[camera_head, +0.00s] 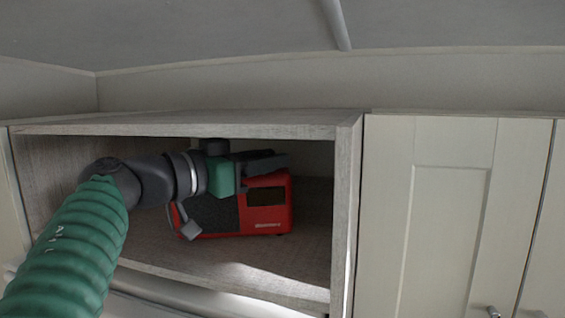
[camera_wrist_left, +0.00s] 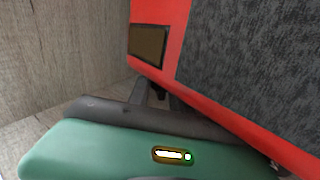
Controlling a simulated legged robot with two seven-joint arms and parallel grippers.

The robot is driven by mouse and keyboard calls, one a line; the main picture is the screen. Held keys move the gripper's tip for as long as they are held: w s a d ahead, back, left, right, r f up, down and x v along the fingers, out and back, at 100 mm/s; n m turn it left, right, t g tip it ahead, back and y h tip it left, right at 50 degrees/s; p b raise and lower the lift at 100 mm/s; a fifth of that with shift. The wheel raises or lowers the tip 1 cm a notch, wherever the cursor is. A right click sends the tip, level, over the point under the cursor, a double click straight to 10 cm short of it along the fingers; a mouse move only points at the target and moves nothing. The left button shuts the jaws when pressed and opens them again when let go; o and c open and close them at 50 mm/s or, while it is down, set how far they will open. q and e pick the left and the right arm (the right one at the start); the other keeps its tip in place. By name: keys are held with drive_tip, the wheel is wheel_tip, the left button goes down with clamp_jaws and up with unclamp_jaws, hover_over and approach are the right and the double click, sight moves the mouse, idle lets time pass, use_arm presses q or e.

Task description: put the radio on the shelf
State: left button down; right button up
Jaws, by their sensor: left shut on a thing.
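The red radio (camera_head: 265,212) is inside the open shelf (camera_head: 255,262), with its dark window and grey speaker face toward me. In the head view it looks upright, at or just above the shelf floor; I cannot tell whether it touches. My left gripper (camera_head: 262,166) reaches into the shelf and is shut on the radio near its top. In the left wrist view the radio (camera_wrist_left: 165,40) fills the upper right, close against the gripper (camera_wrist_left: 150,108). The gripper and arm hide part of the radio's top and left side. My right gripper is not in view.
The shelf has a wooden top edge, a left wall and a right divider (camera_head: 346,220) close to the radio. Closed cream cabinet doors (camera_head: 450,210) stand to the right. The shelf floor in front of the radio is clear.

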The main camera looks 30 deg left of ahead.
use_arm(q)
drive_tip(key=c, duration=1.5)
unclamp_jaws()
drive_tip(key=s+a, duration=0.1)
drive_tip(key=s+a+f, duration=0.1)
drive_tip(key=shift+a+y, duration=0.3)
drive_tip(key=shift+c, duration=0.2)
drive_tip(key=o, duration=0.4)
drive_tip(key=shift+s+d+r, duration=0.25)
drive_tip(key=shift+s+d, duration=0.4)
drive_tip(key=shift+s, duration=0.05)
drive_tip(key=shift+d, duration=0.6)
drive_tip(key=shift+w+a+f, duration=0.15)
drive_tip(key=shift+w+a, duration=0.4)
drive_tip(key=shift+w, duration=0.2)
drive_tip(key=b+v, duration=0.2)
drive_tip(key=v, duration=0.4)
drive_tip(key=b+v, duration=0.3)
drive_tip(key=v, duration=0.3)
drive_tip(key=shift+s+d, duration=0.15)
drive_tip(key=shift+d, duration=0.05)
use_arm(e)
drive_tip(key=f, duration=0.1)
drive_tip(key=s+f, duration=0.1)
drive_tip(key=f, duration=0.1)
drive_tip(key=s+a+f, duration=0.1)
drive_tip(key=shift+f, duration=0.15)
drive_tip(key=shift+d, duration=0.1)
